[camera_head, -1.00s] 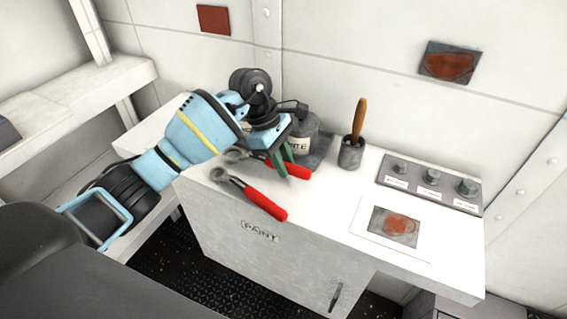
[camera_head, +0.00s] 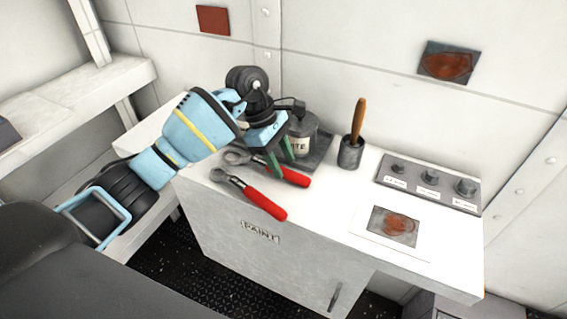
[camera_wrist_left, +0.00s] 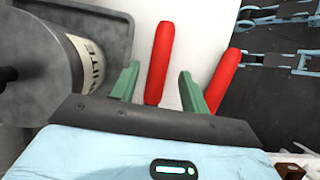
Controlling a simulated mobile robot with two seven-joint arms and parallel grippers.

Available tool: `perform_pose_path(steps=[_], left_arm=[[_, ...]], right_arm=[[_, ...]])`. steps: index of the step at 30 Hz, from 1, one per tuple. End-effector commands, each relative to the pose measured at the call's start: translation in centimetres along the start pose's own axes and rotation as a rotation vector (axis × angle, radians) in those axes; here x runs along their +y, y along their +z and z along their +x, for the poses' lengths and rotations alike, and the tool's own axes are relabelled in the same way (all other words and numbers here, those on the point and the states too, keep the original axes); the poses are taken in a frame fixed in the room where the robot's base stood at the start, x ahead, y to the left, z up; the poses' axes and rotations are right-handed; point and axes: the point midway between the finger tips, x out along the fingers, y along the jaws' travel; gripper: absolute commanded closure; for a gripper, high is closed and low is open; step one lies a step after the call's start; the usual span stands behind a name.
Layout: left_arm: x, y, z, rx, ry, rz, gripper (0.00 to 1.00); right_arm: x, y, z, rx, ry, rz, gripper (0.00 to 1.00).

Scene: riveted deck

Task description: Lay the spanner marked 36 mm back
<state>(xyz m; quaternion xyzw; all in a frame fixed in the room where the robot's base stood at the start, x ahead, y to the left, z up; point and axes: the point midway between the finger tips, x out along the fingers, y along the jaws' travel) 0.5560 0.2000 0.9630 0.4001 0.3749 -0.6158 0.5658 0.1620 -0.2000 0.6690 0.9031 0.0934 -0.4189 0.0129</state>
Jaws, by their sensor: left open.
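Two spanners with red handles and grey ring heads show on the white cabinet top. The rear spanner (camera_head: 297,178) points its head left, beside a grey tray. The front spanner (camera_head: 262,203) lies near the cabinet's front edge. No size mark is readable on either. My left gripper (camera_head: 284,167) is open above the rear spanner. In the left wrist view its green fingers (camera_wrist_left: 158,88) stand either side of one red handle (camera_wrist_left: 159,62), with gaps. The second handle (camera_wrist_left: 226,78) lies to the right, outside the fingers. My right gripper is out of view.
A grey labelled can (camera_head: 302,140) stands on the tray (camera_head: 322,152) close behind my gripper. A pot (camera_head: 350,154) with a wooden-handled tool, a row of knobs (camera_head: 430,183) and a rusty sample on a white sheet (camera_head: 362,222) are further right. The cabinet top's middle is clear.

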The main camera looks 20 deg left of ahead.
Motion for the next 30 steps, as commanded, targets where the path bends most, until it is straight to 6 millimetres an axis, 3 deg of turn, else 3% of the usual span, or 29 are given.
perform_pose_path(steps=[9, 15, 21, 30], left_arm=[[0.1, -0.1, -6.3, 0.001, 0.003, -0.001, 0.55], [0.0, -0.1, -9.2, 0.001, 0.001, -0.001, 0.55], [0.0, -0.1, -10.4, 0.000, 0.001, -0.001, 0.55], [0.0, 0.0, -10.5, 0.000, 0.000, -0.001, 0.55]], right_arm=[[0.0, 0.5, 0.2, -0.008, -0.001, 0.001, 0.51], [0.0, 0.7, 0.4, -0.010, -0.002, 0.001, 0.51], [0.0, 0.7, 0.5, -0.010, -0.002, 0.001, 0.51], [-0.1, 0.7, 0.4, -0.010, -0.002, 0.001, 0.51]])
